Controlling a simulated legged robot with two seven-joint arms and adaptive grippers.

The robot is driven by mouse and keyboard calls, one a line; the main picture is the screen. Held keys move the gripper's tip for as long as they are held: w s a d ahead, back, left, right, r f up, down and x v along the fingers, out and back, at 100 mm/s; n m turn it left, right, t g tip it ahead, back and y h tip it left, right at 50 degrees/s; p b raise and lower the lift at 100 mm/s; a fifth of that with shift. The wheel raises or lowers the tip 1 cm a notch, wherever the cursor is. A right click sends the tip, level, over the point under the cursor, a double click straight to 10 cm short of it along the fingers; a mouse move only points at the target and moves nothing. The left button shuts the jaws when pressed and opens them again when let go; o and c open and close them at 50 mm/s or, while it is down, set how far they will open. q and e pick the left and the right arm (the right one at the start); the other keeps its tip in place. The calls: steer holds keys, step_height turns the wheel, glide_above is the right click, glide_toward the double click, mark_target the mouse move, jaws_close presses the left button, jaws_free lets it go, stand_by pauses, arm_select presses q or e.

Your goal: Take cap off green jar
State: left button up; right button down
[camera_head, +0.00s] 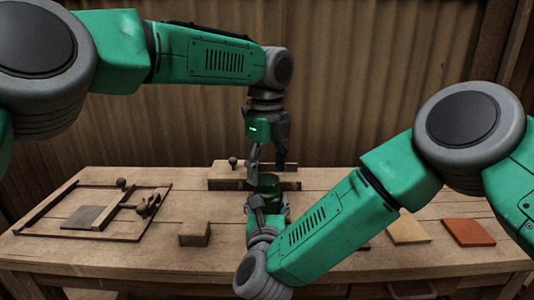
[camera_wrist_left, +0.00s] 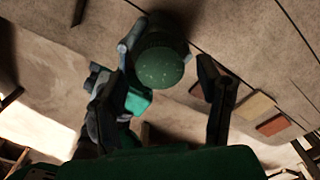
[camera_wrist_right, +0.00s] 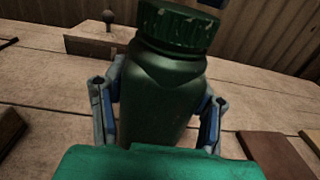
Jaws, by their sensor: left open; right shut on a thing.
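The dark green jar (camera_wrist_right: 160,95) stands upright between the fingers of my right gripper (camera_wrist_right: 158,110), which is shut on its body. Its ribbed green cap (camera_wrist_right: 180,25) is on top in the right wrist view. In the head view the jar (camera_head: 268,184) shows in the middle of the table, partly hidden by my right gripper (camera_head: 267,203). My left gripper (camera_head: 267,160) is open above the jar and points down. In the left wrist view the speckled cap top (camera_wrist_left: 160,66) lies between and beyond the spread left fingers (camera_wrist_left: 165,95), apart from them.
A wooden block with a knob (camera_head: 232,172) stands behind the jar. A wooden frame (camera_head: 60,236) with a grey tile (camera_head: 84,217) is at the left, a small wood block (camera_head: 195,234) nearer. A yellow tile (camera_head: 408,230) and an orange tile (camera_head: 468,232) lie at the right.

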arm_select(q)
steer(key=shift+f, duration=1)
steer(key=shift+c, duration=0.4)
steer(key=c, duration=1.1)
steer(key=n, duration=0.4)
steer(key=shift+c, duration=0.2)
steer(key=n, duration=0.5)
steer(key=shift+d+r, duration=0.1)
steer(key=n, duration=1.1)
steer(key=shift+w, duration=0.1)
arm_select(e)
steer(key=shift+s+a, duration=0.1)
